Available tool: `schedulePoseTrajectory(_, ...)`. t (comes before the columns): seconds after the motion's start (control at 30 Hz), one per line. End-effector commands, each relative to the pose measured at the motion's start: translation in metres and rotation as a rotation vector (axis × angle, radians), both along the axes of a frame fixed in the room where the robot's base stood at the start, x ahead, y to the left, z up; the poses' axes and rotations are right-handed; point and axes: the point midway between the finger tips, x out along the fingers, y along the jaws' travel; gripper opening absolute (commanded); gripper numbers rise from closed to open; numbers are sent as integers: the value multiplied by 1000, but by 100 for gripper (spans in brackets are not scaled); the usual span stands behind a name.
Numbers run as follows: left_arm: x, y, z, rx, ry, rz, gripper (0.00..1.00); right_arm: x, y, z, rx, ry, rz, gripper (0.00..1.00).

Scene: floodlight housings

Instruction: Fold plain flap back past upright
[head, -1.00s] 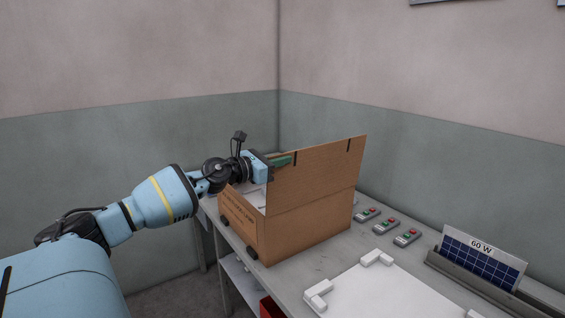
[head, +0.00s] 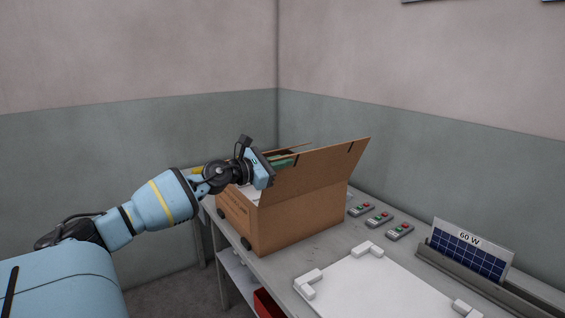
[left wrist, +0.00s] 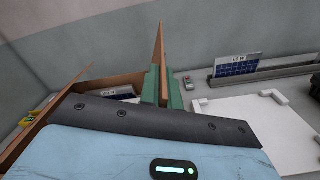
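A brown cardboard box (head: 285,226) stands open on the bench, with printing on its left side. Its plain flap (head: 318,170) stands on the side facing the white board and leans outward, a little past upright. In the left wrist view the flap (left wrist: 160,45) shows nearly edge-on. My left gripper (head: 284,160) is at the flap's left end. Its green fingers (left wrist: 162,86) lie on both sides of the flap and appear shut on it. The box's inside is mostly hidden by the flap and gripper. My right gripper is not in view.
A white board (head: 375,290) with raised corner blocks lies right of the box. Several small switch boxes (head: 379,219) sit behind it. A solar panel marked 60 W (head: 468,252) stands in a grey rack at the right. A red bin (head: 267,304) is under the bench.

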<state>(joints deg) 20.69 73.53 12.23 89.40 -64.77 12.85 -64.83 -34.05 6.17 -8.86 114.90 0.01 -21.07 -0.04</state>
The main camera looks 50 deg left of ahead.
Motion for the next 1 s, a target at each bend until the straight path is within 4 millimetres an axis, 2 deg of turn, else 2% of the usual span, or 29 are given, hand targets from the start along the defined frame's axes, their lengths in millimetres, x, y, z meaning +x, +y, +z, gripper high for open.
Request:
schedulePoseTrajectory(0.23, 0, 0, 1, 0, -2, 0, 0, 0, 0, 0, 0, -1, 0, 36)
schedulePoseTrajectory(0.3, 0, 0, 1, 0, -2, 0, 11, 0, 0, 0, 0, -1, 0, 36)
schedulePoseTrajectory(0.43, 0, 0, 1, 0, -2, 0, 26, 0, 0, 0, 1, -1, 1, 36)
schedulePoseTrajectory(0.77, -1, 0, 0, -1, -1, 0, 26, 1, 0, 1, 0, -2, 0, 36)
schedulePoseTrajectory(1.0, -11, 0, 0, -4, 0, -2, 26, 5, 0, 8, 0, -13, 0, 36)
